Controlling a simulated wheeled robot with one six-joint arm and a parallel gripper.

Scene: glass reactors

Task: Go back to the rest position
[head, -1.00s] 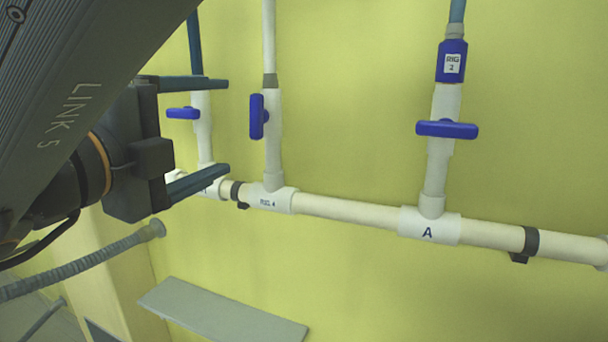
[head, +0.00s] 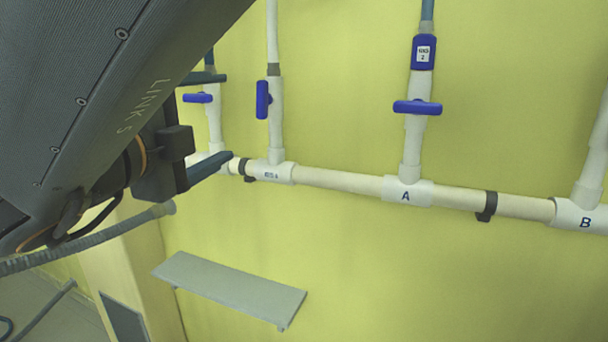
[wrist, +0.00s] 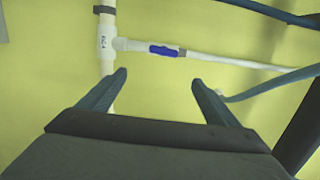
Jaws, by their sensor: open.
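My gripper (head: 216,118) is at the left in the head view, in front of the pipework, with its fingers pointing right. My own arm link covers the upper left and hides part of it. In the wrist view my gripper (wrist: 158,85) is open, its two fingers apart with nothing between them. Beyond the fingertips, a white pipe with a blue-handled valve (wrist: 163,50) runs across the yellow wall. The fingers look apart from the pipes.
A horizontal white pipe (head: 340,181) runs along the yellow wall, with tees marked A (head: 406,193) and B (head: 584,216). Blue valve handles (head: 262,99) (head: 417,107) sit on upright branches. A grey shelf (head: 230,287) is below. A grey hose (head: 100,235) crosses lower left.

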